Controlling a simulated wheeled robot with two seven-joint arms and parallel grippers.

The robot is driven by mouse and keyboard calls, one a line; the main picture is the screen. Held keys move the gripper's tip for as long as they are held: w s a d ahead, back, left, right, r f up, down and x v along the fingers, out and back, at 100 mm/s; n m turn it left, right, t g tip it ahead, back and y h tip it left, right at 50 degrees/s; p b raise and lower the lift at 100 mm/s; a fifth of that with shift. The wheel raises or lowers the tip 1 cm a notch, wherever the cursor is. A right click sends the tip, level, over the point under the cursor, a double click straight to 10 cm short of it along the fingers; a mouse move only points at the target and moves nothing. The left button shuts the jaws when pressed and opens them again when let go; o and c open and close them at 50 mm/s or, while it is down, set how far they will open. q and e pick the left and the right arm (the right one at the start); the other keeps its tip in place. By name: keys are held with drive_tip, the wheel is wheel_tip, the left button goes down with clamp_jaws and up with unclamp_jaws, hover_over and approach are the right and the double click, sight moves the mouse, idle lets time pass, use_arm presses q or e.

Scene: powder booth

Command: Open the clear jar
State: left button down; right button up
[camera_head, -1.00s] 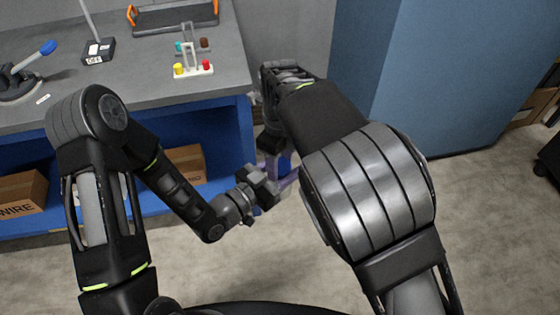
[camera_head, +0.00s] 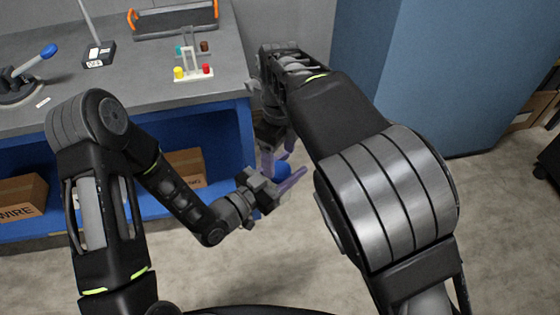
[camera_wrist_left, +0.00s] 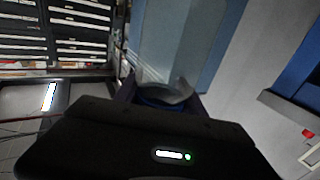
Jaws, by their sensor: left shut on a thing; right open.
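The jar is mostly hidden between my two grippers. A round blue part (camera_head: 283,170), which looks like its lid, shows just beyond my left gripper's fingers in the head view. My left gripper (camera_head: 283,182), with purple fingers, is shut on the jar in front of the blue shelf unit. In the left wrist view a clear, greyish jar body (camera_wrist_left: 168,96) with blue at its base shows between the fingers. My right gripper (camera_head: 278,155) is open just above the blue part, its fingers pointing down. I cannot tell whether the lid is loose.
A grey bench (camera_head: 120,85) at left bears a small rack (camera_head: 193,72) with coloured caps, a blue-handled lever tool (camera_head: 30,65) and an orange-handled tray (camera_head: 175,18). Cardboard boxes (camera_head: 185,166) sit on the blue shelf below. A blue cabinet (camera_head: 440,80) stands at right.

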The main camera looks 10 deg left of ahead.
sight(280, 169)
drive_tip(key=shift+r, duration=0.15)
drive_tip(key=shift+c, duration=0.7)
wheel_tip(280, 169, up, 4)
drive_tip(key=shift+f, duration=0.2)
drive_tip(key=shift+c, duration=0.6)
drive_tip(key=shift+f, duration=0.1)
drive_tip(key=shift+f, duration=4)
